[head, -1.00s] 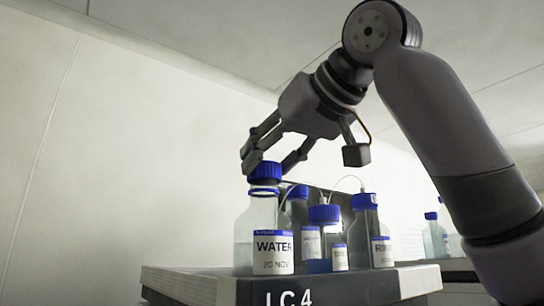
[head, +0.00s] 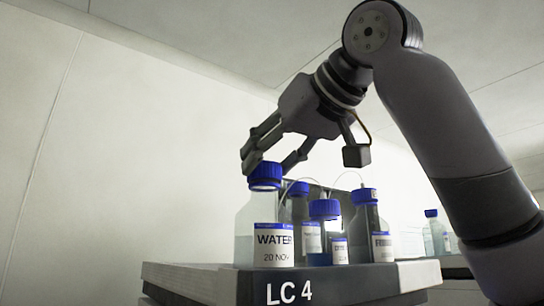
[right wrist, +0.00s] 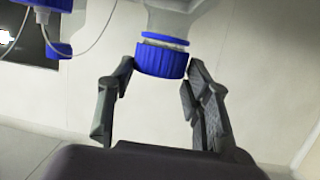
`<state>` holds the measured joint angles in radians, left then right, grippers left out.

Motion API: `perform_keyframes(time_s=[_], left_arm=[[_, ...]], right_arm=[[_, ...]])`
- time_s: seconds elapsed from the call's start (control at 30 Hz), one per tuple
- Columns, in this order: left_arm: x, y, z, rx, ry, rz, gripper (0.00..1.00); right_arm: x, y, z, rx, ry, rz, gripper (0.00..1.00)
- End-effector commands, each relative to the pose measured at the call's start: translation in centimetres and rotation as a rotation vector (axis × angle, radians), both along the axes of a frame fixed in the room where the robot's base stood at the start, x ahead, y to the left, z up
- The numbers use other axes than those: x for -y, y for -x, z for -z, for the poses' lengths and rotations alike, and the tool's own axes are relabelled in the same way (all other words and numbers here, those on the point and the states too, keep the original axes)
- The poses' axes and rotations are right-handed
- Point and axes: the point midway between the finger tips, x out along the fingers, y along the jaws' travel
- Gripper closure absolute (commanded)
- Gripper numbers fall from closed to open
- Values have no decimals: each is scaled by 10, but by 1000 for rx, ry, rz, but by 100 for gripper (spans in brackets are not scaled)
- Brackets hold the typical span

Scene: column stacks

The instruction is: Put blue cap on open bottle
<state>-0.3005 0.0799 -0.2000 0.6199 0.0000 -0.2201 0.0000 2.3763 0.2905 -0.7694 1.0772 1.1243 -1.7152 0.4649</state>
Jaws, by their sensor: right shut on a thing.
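The blue cap (head: 265,174) is at the mouth of the clear bottle labelled WATER (head: 273,245), which stands upright at the front left of the LC 4 tray (head: 215,277). My right gripper (head: 266,165) is shut on the cap from above. In the right wrist view, which is upside down, the cap (right wrist: 160,62) lies between the fingertips (right wrist: 160,64). A thin pale gap separates it from the blue ring on the neck of the bottle (right wrist: 182,20). Whether the cap is threaded on cannot be told. My left gripper is out of view.
Several blue-capped bottles stand close by on the tray, including a small one (head: 325,210) and a tall one (head: 366,222) to the right. A thin tube (head: 350,174) arches above them. Another bottle (head: 433,232) stands farther back. The wall side at left is clear.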

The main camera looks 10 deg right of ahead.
Motion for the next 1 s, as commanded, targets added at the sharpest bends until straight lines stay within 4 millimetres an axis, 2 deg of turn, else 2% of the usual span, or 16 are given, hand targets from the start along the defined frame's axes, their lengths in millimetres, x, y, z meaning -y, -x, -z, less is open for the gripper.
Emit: perform_keyframes(time_s=[0.33, 0.37, 0.67, 1.0], left_arm=[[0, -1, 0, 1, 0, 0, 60], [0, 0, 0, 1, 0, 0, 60], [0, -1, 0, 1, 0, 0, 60], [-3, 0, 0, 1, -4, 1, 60]], right_arm=[[0, 0, 0, 0, 0, 0, 67], [0, 0, 0, 0, 0, 0, 52], [0, 0, 0, 0, 0, 0, 32], [0, 2, 0, 0, 0, 0, 31]])
